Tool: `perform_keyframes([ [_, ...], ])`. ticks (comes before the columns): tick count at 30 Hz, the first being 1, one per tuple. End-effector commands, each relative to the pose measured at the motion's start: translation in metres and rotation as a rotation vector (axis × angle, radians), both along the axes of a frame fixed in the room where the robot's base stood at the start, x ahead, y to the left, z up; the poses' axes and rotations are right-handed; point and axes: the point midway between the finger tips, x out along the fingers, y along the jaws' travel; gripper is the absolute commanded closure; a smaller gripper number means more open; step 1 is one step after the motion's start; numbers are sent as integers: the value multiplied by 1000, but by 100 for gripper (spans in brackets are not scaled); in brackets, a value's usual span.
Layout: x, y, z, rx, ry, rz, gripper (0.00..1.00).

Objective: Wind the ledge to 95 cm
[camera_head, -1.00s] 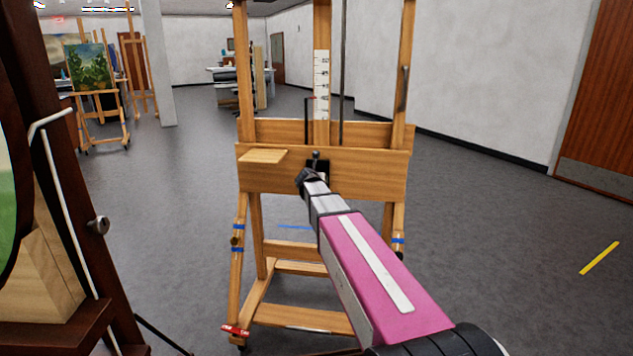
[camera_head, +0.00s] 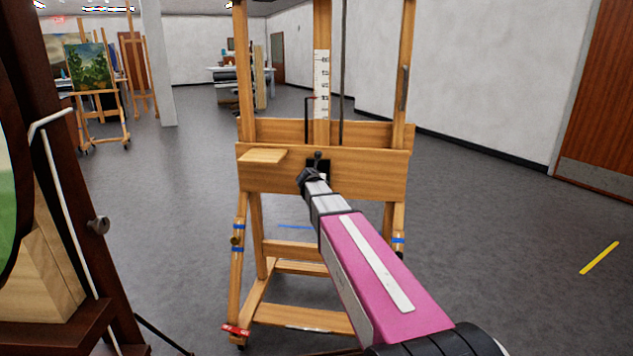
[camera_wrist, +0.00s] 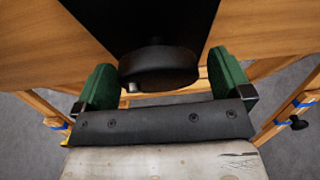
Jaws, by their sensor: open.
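A wooden easel (camera_head: 247,80) stands ahead, with a ledge (camera_head: 375,175) across it and a scale strip (camera_head: 321,85) on its mast. The scale's figures are too small to read surely. A black crank piece with a small knob (camera_head: 318,157) sits at the ledge's middle. In the wrist view a round black knob (camera_wrist: 158,68) hangs from a black plate (camera_wrist: 140,20). My gripper (camera_wrist: 165,85) has its green fingers apart, one on each side of the round knob. I cannot tell whether they touch it. In the head view my gripper's tip (camera_head: 310,181) is at the ledge's front.
A dark easel (camera_head: 75,170) with a painting stands close at the left. The easel's lower frame has a red clamp (camera_head: 236,331). Open grey floor lies to the right, with a yellow strip (camera_head: 600,257). Another easel with a landscape painting (camera_head: 87,67) stands far left.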

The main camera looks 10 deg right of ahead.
Motion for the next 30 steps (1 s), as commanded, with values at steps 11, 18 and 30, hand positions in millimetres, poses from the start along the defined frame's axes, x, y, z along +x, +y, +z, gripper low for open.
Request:
perform_keyframes([
  [11,-22,7,9,-1,-1,0,3],
  [18,-61,21,26,0,-1,1,3],
  [30,-94,34,42,0,0,0,3],
])
